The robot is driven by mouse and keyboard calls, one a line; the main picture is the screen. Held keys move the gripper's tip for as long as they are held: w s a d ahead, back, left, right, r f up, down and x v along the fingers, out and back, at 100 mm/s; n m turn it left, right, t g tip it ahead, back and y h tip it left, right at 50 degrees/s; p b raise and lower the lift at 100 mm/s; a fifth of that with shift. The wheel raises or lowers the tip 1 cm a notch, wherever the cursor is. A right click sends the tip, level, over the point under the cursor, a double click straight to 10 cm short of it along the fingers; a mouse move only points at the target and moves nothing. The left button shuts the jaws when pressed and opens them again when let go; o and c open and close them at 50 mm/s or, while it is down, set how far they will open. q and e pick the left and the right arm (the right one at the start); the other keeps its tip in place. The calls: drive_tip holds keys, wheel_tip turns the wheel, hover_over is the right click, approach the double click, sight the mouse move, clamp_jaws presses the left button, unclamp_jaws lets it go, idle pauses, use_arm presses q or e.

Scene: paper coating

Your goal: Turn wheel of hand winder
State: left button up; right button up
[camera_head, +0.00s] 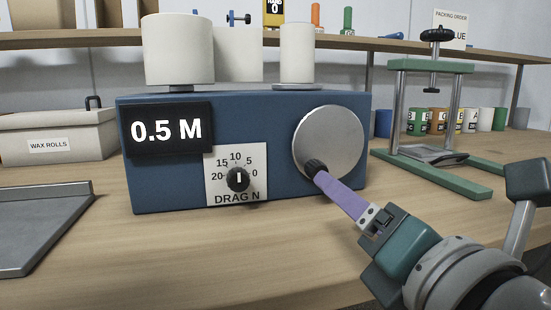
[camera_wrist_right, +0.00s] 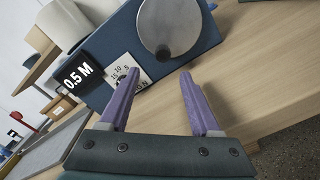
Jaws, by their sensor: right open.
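The hand winder (camera_head: 285,185) is a blue box on the wooden bench, with paper rolls on top and a display reading "0.5 M". Its silver wheel (camera_head: 335,135) is on the right of the front face, with a dark knob (camera_head: 313,167) near the lower left rim. My right gripper (camera_head: 322,179) has purple fingers reaching up to the knob from the lower right. In the right wrist view the fingers (camera_wrist_right: 159,74) are spread, with the knob (camera_wrist_right: 162,52) just beyond and between the tips. I cannot tell whether they touch it. My left gripper is not in view.
A drag dial (camera_head: 238,179) sits left of the wheel. A green press frame (camera_head: 430,68) stands at the right. A wax rolls box (camera_head: 50,138) and a grey metal tray (camera_head: 45,220) are at the left. Bare bench lies in front of the winder.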

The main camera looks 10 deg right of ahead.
drive_tip(key=shift+w, duration=0.2)
drive_tip(key=b, duration=0.1)
approach(336, 148)
drive_tip(key=w+a, duration=0.1)
drive_tip(key=w+a+f, duration=0.1)
drive_tip(key=w+a, duration=0.1)
drive_tip(key=w+a+f, duration=0.1)
drive_tip(key=shift+w+a+f, duration=0.25)
drive_tip(key=shift+w+a, duration=0.05)
drive_tip(key=shift+w, duration=0.6)
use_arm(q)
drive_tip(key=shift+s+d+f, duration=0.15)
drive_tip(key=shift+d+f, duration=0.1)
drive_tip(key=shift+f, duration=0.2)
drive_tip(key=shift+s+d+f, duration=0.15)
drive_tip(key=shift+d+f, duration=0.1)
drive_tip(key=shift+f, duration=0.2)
use_arm(e)
drive_tip(key=shift+c, duration=1.3)
clamp_jaws()
